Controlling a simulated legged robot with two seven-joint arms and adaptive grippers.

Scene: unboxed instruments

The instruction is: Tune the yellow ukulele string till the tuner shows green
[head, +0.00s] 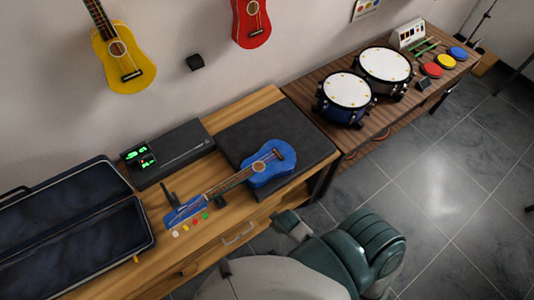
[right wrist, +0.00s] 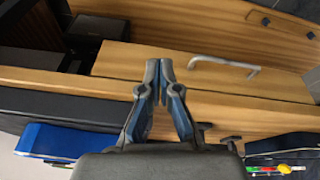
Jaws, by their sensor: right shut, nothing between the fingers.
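The blue ukulele (head: 270,165) lies with its body on a black mat and its neck pointing to the lower left. Its blue headstock (head: 180,212) has white, yellow (head: 186,228), red and green pegs along the near side. The blue body (right wrist: 55,140) and the coloured pegs (right wrist: 283,168) also show in the right wrist view. The dark tuner box (head: 165,153) behind has a lit display (head: 140,155) with green marks and a little red. My right gripper (right wrist: 160,62) is shut and empty, apart from the pegs. My left gripper is not in view.
An open black case (head: 75,225) fills the left of the wooden table (head: 250,108). A drawer handle (head: 238,233) is on its front. A second table at the right holds two drums (head: 347,90) and coloured pads (head: 432,69). Yellow and red ukuleles hang on the wall.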

